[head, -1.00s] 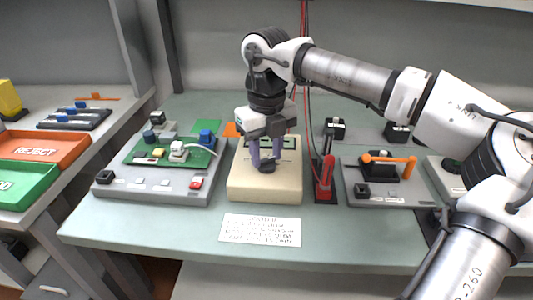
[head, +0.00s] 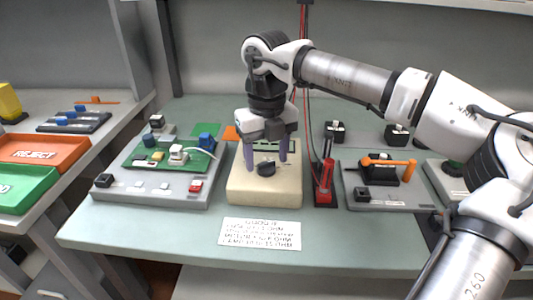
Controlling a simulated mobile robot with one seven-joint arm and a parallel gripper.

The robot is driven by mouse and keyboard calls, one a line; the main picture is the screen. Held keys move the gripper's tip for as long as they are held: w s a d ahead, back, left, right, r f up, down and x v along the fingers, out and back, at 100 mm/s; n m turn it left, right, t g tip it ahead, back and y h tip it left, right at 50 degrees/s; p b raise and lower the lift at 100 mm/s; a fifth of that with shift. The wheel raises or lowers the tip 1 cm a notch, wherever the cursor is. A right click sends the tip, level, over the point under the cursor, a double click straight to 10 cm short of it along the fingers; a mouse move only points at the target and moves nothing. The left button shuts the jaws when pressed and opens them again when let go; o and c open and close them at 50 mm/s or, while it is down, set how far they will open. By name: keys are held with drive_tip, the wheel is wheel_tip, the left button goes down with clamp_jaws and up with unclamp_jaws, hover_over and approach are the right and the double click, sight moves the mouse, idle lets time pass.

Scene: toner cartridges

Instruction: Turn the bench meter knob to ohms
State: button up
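The bench meter (head: 252,191) is a cream box on the grey-green bench, with a dark display strip partly hidden behind my gripper. Its black round knob (head: 266,169) sits on the top face. My gripper (head: 266,163) points down over the meter, its two purple-grey fingers spread to either side of the knob with gaps showing. The fingers look open and apart from the knob. The knob's pointer and the dial markings are too small to read.
A grey fixture with a green circuit board (head: 150,162) stands left of the meter. Red and black probes (head: 325,182) stand close on its right, beside a fixture with an orange-handled clamp (head: 388,165). A printed card (head: 260,233) lies in front.

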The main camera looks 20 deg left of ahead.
sight(266, 163)
wheel_tip(266, 163, up, 14)
drive_tip(key=shift+p, duration=0.45)
drive_tip(key=shift+f, duration=0.15)
idle(0.5)
